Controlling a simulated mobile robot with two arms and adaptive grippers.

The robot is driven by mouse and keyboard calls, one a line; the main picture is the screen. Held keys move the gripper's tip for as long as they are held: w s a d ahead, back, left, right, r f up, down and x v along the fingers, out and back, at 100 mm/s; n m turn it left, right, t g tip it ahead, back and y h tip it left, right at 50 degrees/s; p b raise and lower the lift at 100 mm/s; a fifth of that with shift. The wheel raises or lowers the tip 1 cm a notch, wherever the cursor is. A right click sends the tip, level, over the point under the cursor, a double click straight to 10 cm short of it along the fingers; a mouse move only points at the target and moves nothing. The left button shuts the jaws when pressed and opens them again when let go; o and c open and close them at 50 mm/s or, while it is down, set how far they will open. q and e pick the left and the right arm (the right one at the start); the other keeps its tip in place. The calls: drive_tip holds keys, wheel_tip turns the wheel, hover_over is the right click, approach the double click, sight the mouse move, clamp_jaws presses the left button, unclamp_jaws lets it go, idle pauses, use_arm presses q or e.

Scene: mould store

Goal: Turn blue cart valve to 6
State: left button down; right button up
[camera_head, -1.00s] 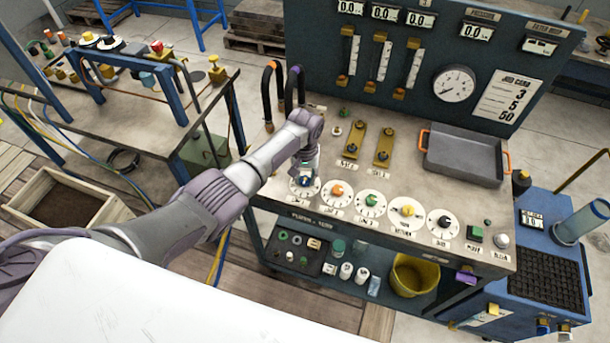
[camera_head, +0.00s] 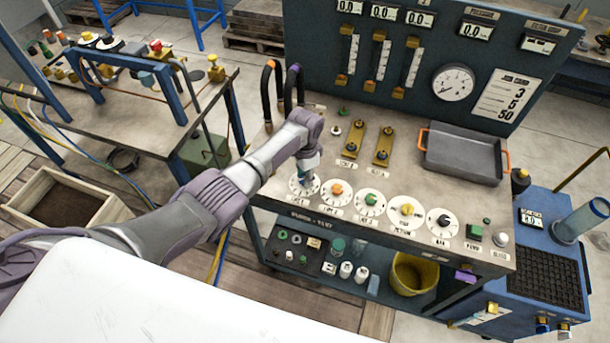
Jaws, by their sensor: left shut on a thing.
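The blue cart valve is a small blue knob (camera_head: 304,181) on a round white dial (camera_head: 295,189), at the left end of a row of dials on the bench front. My left gripper (camera_head: 307,176) points down over this dial, shut on the knob. The gripper hides most of the knob, and its pointer and the dial marks are too small to read. My right gripper is out of view.
Dials with orange (camera_head: 337,189), green (camera_head: 371,199), yellow (camera_head: 407,209) and black (camera_head: 444,221) knobs stand close to the right. Black upright hoses (camera_head: 267,95) rise behind my gripper. A grey tray (camera_head: 462,150) lies at the back right.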

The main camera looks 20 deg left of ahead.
use_arm(q)
drive_tip(key=m, duration=0.4)
drive_tip(key=shift+m+b, duration=0.3)
drive_tip(key=shift+m, duration=1.5)
drive_tip(key=shift+r, duration=0.1)
drive_tip(key=c, duration=0.8)
unclamp_jaws()
wheel_tip(320, 180, up, 12)
drive_tip(key=shift+f, duration=0.1)
drive_tip(key=shift+s, duration=0.1)
